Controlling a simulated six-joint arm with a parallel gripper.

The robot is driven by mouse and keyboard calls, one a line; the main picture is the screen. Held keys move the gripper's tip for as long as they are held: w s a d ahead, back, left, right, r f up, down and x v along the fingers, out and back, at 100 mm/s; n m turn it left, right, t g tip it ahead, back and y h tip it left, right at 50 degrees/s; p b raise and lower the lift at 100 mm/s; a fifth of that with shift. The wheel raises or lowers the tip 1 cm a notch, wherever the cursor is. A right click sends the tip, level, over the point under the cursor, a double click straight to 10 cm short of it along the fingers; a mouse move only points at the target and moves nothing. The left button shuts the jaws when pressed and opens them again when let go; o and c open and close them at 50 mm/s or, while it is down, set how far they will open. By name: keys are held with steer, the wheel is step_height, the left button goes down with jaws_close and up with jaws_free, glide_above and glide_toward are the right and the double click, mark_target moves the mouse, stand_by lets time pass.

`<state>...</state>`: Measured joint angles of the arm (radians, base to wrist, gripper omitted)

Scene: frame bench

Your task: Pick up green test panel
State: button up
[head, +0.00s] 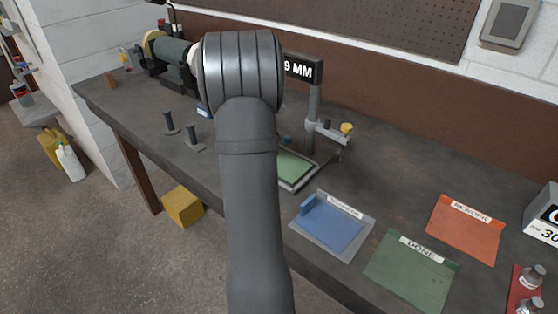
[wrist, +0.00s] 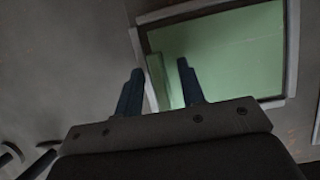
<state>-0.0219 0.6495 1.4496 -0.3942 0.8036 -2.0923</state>
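The green test panel (head: 293,166) lies flat in a grey-rimmed tray (head: 299,185) on the bench, partly hidden by my arm in the head view. In the wrist view the green panel (wrist: 225,50) fills the upper right, inside the tray rim (wrist: 293,50). My gripper (wrist: 160,68) has its two dark blue fingers apart. The right finger overlaps the panel and the left finger is outside its left edge. In the head view the gripper is mostly hidden behind my arm.
A grey post with a "9 MM" sign (head: 303,68) and a yellow-knobbed clamp (head: 346,129) stand beside the tray. A blue panel (head: 332,226), green DONE mat (head: 410,272) and red mat (head: 464,229) lie to the right. Two dark pegs (head: 193,138) and a grinder (head: 172,52) are left.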

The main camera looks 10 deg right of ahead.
jaws_close()
steer(key=shift+r, duration=0.1)
